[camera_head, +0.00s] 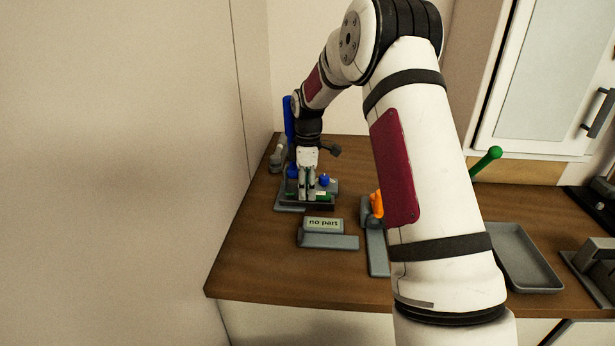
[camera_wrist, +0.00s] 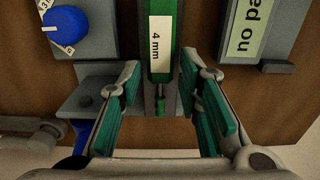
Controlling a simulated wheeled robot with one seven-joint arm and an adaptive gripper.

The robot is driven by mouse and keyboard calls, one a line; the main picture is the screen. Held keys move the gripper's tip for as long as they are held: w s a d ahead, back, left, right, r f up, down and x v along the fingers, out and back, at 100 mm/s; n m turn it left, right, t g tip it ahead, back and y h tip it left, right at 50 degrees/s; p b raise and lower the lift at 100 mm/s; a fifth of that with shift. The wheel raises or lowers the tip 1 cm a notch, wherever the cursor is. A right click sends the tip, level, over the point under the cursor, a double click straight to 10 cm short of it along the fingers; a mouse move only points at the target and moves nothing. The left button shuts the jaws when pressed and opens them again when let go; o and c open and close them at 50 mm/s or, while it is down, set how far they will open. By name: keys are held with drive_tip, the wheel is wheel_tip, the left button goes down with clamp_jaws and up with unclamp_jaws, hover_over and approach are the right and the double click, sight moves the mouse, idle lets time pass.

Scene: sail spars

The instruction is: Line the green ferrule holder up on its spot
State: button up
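The green ferrule holder (camera_wrist: 160,72), with a white "4 mm" label, shows at the top middle of the wrist view. A grey strip lies under it, with a small green piece just below its near end. My gripper (camera_wrist: 160,70) is open, its teal-padded fingers standing left and right of the holder's near end with gaps on both sides. In the head view my gripper (camera_head: 308,194) is low over the grey fixture at the back left of the bench. My gripper partly hides the holder there, and I cannot make out its marked spot.
A blue dial knob (camera_wrist: 66,25) sits left of the holder. A "no part" sign (camera_head: 323,224) stands in front of the fixture. An orange handle (camera_head: 376,204), a green-knobbed lever (camera_head: 487,160) and a grey tray (camera_head: 522,258) are further right. The front left bench top is clear.

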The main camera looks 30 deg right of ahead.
drive_tip(key=shift+f, duration=0.1)
clamp_jaws()
drive_tip(key=shift+r, duration=2.5)
drive_tip(key=shift+a, duration=0.1)
